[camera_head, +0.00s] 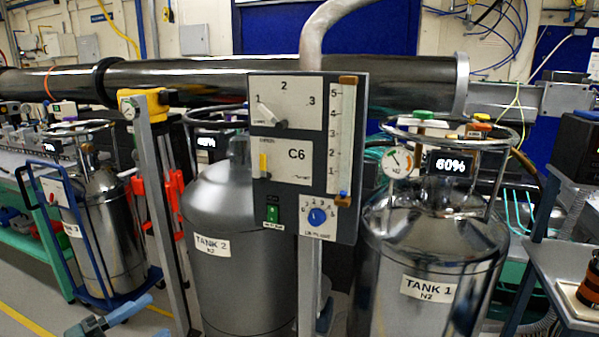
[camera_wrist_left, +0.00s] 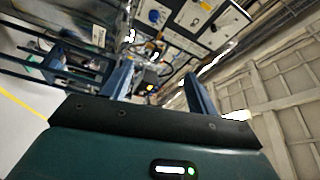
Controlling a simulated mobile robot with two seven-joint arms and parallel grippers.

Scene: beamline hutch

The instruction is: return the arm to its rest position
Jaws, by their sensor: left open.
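My left gripper (camera_head: 112,318) shows at the lower left edge of the head view, its blue-grey fingers apart. In the left wrist view the two fingers of the left gripper (camera_wrist_left: 160,85) stand apart with nothing held between them. The gripper is in front of and below Tank 2 (camera_head: 240,285), with no visible contact. Most of the left arm is out of the head view. My right gripper is in neither view.
A control panel (camera_head: 345,130) marked C6 stands centrally on a post. Tank 1 (camera_head: 425,270), with a 60% display, is right of it. A smaller tank (camera_head: 105,240) sits on a blue cart at left. A shelf (camera_head: 565,265) stands at right. Open floor shows at lower left.

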